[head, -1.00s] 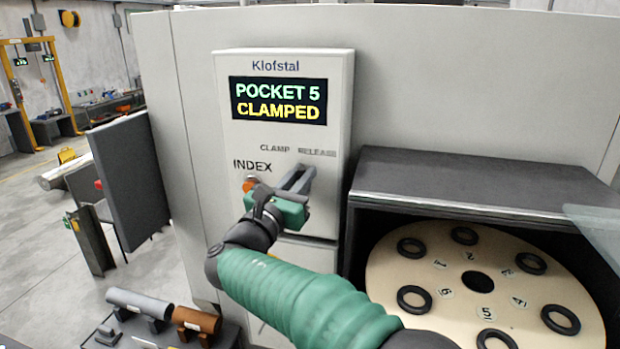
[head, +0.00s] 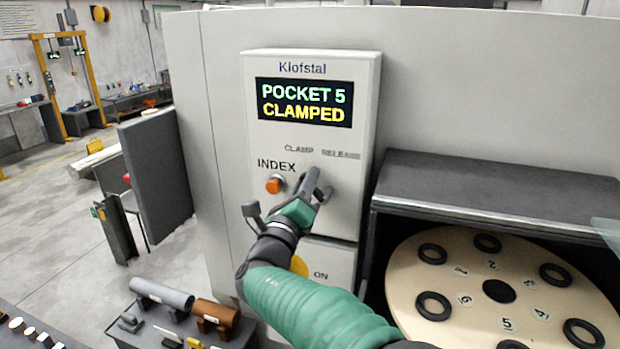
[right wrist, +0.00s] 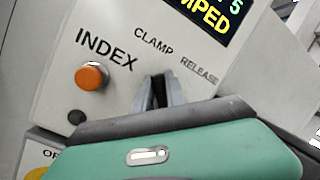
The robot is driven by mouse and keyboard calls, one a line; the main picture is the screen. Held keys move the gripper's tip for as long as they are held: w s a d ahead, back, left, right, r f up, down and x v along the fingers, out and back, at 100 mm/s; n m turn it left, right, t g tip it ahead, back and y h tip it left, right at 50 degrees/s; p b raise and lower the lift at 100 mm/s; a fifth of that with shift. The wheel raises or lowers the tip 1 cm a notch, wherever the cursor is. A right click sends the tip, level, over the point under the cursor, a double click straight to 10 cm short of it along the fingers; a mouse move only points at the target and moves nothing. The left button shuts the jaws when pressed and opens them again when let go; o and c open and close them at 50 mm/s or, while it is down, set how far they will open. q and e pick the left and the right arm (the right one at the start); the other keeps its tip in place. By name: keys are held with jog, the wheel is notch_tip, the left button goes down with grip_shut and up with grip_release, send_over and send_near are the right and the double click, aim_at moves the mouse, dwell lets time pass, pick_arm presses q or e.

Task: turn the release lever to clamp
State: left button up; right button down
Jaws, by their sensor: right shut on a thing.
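The release lever is on the grey Klofstal panel (head: 345,235), below the words CLAMP and RELEASE. It is almost wholly hidden by my right gripper (head: 311,180), whose fingers are closed together on it. The display (head: 304,102) reads POCKET 5 CLAMPED. My left gripper is not in view.
The orange INDEX button (head: 275,184) is just left of the fingers; it also shows in the right wrist view (right wrist: 91,77). A yellow button (head: 299,265) is below, partly behind my arm. A numbered carousel disc (head: 460,270) with black rings sits under a dark hood (head: 490,190).

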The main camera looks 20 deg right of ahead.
jog(key=shift+w+a+f+n+y, duration=0.1)
jog(key=shift+a+f+n+y, duration=0.15)
jog(key=shift+f+n, duration=0.25)
jog(key=c, duration=1.5)
grip_release()
jog(key=shift+d, duration=0.1)
jog(key=shift+o, duration=0.7)
jog(key=shift+w+r, duration=0.1)
jog(key=shift+r, duration=0.05)
jog(key=b+v, duration=0.7)
jog(key=v, duration=1)
jog(key=shift+w+f, duration=0.15)
jog(key=shift+f, duration=0.1)
